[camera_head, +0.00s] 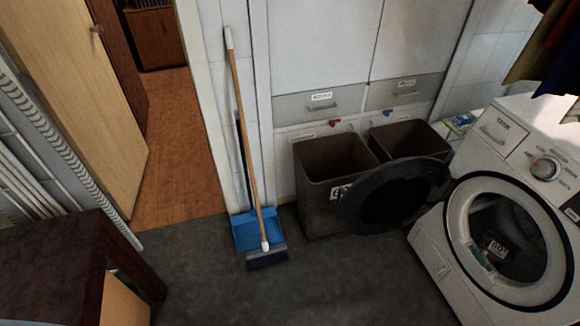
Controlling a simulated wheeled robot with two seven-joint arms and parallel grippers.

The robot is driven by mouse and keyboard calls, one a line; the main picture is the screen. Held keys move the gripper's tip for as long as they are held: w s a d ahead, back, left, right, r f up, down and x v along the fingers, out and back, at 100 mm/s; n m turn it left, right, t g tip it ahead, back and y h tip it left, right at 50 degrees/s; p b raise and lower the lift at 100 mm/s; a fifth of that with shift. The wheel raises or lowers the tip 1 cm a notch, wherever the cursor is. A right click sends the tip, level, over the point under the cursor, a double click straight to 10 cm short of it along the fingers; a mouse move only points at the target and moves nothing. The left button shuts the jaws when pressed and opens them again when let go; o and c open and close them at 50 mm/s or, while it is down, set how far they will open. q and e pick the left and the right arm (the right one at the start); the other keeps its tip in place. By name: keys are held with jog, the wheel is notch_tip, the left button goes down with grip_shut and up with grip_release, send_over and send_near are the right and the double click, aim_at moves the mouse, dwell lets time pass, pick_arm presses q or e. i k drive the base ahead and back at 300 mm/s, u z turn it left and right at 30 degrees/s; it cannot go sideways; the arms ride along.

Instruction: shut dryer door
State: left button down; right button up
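The dryer (436,267) is a white front-loading machine at the right edge, tilted in the view, with a round dial on its panel. Its dark round door (359,208) stands open, swung out to the left in front of the brown bins. The round opening (494,226) of the drum shows, with something small and pale inside. Neither of my grippers is in view.
Two brown bins (312,218) stand against the white cabinets, partly behind the door. A broom (243,120) and a blue dustpan (242,238) lean on the wall. A dark wooden cabinet (50,262) is at lower left. The grey floor between is clear.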

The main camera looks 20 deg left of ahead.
aim_at(398, 193)
jog(key=u, duration=1.15)
jog(key=i, duration=1.05)
jog(key=z, duration=2.9)
